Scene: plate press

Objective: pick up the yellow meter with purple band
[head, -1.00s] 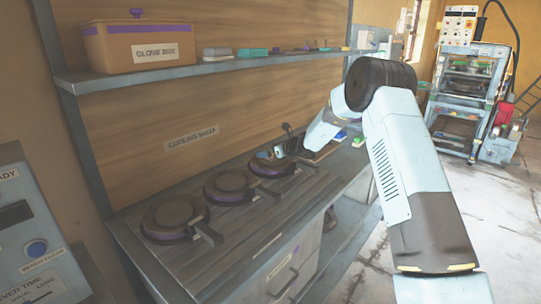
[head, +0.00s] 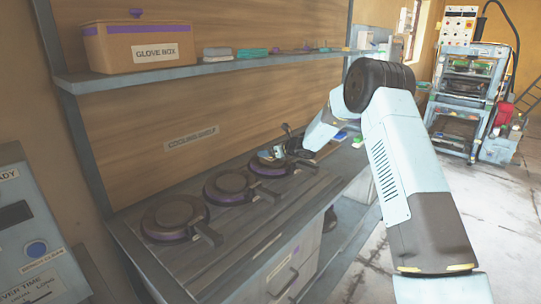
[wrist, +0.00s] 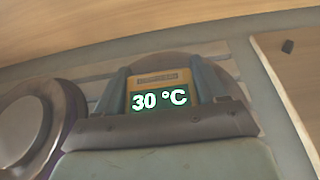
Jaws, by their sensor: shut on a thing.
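The yellow meter (wrist: 160,79) shows in the wrist view between the two fingers of my gripper (wrist: 163,85). Its display reads 30 °C. I cannot make out a purple band on it. My gripper is shut on the meter. In the head view my gripper (head: 272,155) is over the farthest of the round plates (head: 262,170) on the bench, and the meter is too small to make out there. The wrist view does not show clearly whether the meter touches the surface behind it.
Two more round plates with handles, a middle one (head: 229,186) and a near one (head: 174,217), sit on the bench (head: 180,270). A shelf (head: 230,68) above carries a glove box (head: 139,45) and small items. A wooden wall stands behind the bench.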

